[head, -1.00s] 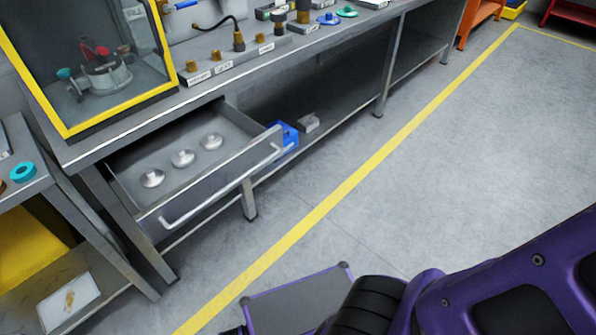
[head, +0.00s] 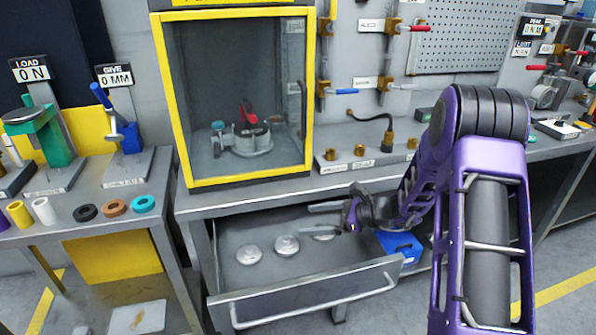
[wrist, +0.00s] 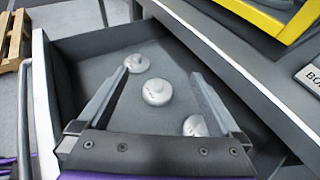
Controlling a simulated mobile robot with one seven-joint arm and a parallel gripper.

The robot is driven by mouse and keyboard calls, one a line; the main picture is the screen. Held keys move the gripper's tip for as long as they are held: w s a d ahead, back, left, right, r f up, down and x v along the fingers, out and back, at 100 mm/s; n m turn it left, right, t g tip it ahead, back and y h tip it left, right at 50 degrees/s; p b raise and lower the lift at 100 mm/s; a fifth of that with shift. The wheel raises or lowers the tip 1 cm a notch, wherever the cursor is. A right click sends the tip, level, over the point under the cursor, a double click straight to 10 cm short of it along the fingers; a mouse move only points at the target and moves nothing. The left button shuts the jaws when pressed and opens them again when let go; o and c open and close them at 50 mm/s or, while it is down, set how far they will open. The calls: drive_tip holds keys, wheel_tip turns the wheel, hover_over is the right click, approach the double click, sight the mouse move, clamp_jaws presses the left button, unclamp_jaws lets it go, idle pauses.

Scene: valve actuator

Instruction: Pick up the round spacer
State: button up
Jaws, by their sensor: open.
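Three round silver pieces with small raised centres lie in a row on the open drawer's floor: left (head: 249,254), middle (head: 286,245) and right (head: 323,235). Which one is the round spacer I cannot tell for sure. My gripper (head: 318,217) is open and empty, reaching over the drawer's right part, above the right piece and partly covering it. In the wrist view my gripper (wrist: 158,74) has its fingers spread wide. The middle piece (wrist: 157,92) shows between them, with one piece (wrist: 137,63) beyond and another (wrist: 194,127) beside the right finger.
The drawer (head: 310,292) has raised walls and a front bar handle. The workbench top (head: 230,200) and a yellow-framed cabinet (head: 245,100) stand above and behind it. A blue bin (head: 402,248) is right of the drawer. Coloured rings (head: 115,208) lie on the left bench.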

drive_tip(key=b, duration=0.1)
approach(291, 243)
drive_tip(key=shift+s+x, duration=0.15)
drive_tip(key=shift+x, duration=0.45)
drive_tip(key=shift+s+x, duration=0.15)
drive_tip(key=shift+x, duration=0.5)
drive_tip(key=x, duration=0.7)
drive_tip(key=shift+w+a+b, duration=0.15)
drive_tip(key=shift+a+b, duration=0.15)
drive_tip(key=c, duration=1.2)
drive_tip(key=shift+r, duration=0.1)
drive_tip(key=shift+c, duration=0.7)
drive_tip(key=shift+r, duration=0.1)
